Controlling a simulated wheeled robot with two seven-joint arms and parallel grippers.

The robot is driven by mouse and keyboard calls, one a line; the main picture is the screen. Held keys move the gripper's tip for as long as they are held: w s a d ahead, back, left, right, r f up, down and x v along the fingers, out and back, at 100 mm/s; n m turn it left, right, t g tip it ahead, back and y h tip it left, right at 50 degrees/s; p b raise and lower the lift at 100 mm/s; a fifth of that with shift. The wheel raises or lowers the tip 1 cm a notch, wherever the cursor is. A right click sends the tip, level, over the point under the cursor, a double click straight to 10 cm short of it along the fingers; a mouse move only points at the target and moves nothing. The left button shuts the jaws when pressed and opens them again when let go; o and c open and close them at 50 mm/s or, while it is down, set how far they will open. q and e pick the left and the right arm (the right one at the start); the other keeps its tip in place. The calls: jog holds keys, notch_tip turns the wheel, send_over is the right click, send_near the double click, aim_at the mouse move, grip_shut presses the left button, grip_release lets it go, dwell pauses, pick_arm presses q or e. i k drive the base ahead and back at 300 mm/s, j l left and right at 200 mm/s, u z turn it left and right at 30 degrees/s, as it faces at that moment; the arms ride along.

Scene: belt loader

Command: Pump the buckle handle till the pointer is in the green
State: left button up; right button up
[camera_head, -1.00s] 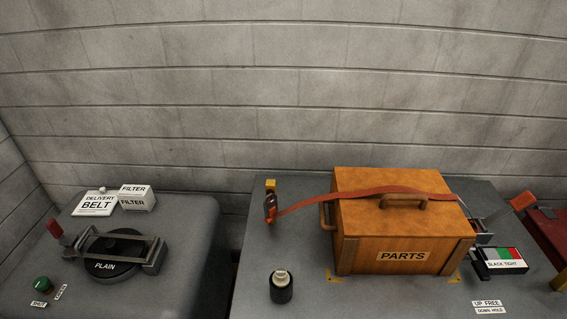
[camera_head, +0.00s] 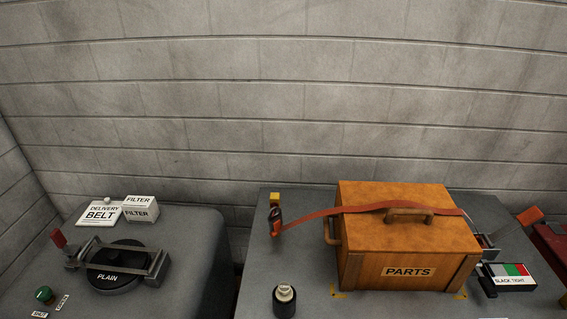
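The buckle handle (camera_head: 529,216) has a red-orange grip and stands up at the right end of the strap, behind the gauge. The gauge (camera_head: 511,281) is a small box with white, red and green fields and the words SLACK and TIGHT; its pointer is too small to make out. The orange strap (camera_head: 345,210) runs from a hook (camera_head: 275,220) on the left over the wooden PARTS box (camera_head: 400,245) to the buckle (camera_head: 484,243). The buckle is partly hidden by the box. Neither gripper is in view.
A second bench at left holds a PLAIN disc in a metal frame (camera_head: 118,275), a green button (camera_head: 44,294) and DELIVERY BELT and FILTER signs (camera_head: 102,213). A gap separates the benches.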

aim_at(533, 214)
jog(key=l+z, duration=0.1)
jog(key=z, duration=1.25)
